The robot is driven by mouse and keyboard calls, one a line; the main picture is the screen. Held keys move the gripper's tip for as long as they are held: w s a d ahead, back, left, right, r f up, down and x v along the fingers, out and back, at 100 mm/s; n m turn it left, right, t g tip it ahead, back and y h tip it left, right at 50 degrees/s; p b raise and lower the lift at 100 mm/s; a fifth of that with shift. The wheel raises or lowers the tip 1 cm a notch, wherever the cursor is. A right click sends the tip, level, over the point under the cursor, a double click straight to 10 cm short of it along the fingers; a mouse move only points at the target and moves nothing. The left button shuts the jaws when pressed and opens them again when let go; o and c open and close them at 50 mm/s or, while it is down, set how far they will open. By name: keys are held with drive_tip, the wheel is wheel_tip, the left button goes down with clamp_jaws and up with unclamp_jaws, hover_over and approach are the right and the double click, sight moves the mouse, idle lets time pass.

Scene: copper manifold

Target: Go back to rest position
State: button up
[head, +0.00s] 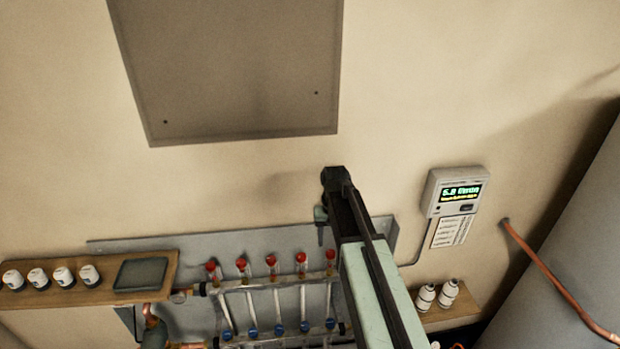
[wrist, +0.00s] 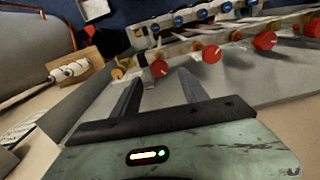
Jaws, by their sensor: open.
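My gripper (wrist: 158,88) is open in the wrist view, with its two dark fingers apart and nothing between them. Beyond the fingers is the copper manifold's row of red knobs (wrist: 212,54). In the head view my arm reaches up from the bottom, right of the middle, and its dark end is raised in front of the wall. The manifold (head: 270,283) is below and left of that end, with red knobs on top and blue knobs below. My arm hides the right end of the manifold. The gripper's fingers are hard to make out in the head view.
A wooden shelf (head: 110,268) at left holds several small white jars and a dark tray. A grey meter (head: 455,192) with a lit display is on the wall at right. White bottles (head: 437,294) stand below it. A copper pipe (head: 560,282) meets the grey tank at far right.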

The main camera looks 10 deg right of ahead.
drive_tip(key=s+f+b, duration=0.9)
drive_tip(key=s+f, duration=0.3)
drive_tip(key=s, duration=0.1)
drive_tip(key=shift+s+a+n, duration=0.25)
drive_tip(key=shift+s+n, duration=0.05)
drive_tip(key=shift+s, duration=0.05)
idle(1.1)
drive_tip(key=shift+f, duration=0.1)
